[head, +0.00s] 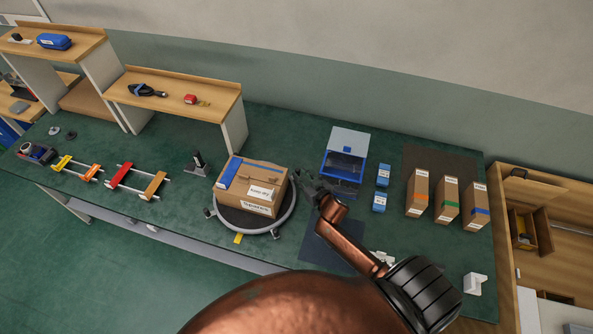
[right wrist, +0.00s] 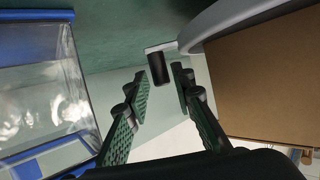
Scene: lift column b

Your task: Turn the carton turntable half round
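The turntable (head: 288,213), a dark disc with a pale grey rim and small pegs around it, stands on the green bench. A brown carton (head: 262,177) with a blue strip and white labels sits on it. My right gripper (head: 311,184) is at the turntable's right side, beside the carton. In the right wrist view its fingers (right wrist: 162,80) are open, and a black peg (right wrist: 158,68) on a grey arm from the rim shows between or just beyond the fingertips. I cannot tell whether they touch. My left gripper is not in view.
A clear bin with blue edges (head: 345,158) stands close right of my right gripper. Two blue boxes (head: 381,188) and several brown cartons (head: 446,200) stand further right. A small black device (head: 198,163) is left of the turntable. A yellow tag (head: 239,238) lies in front.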

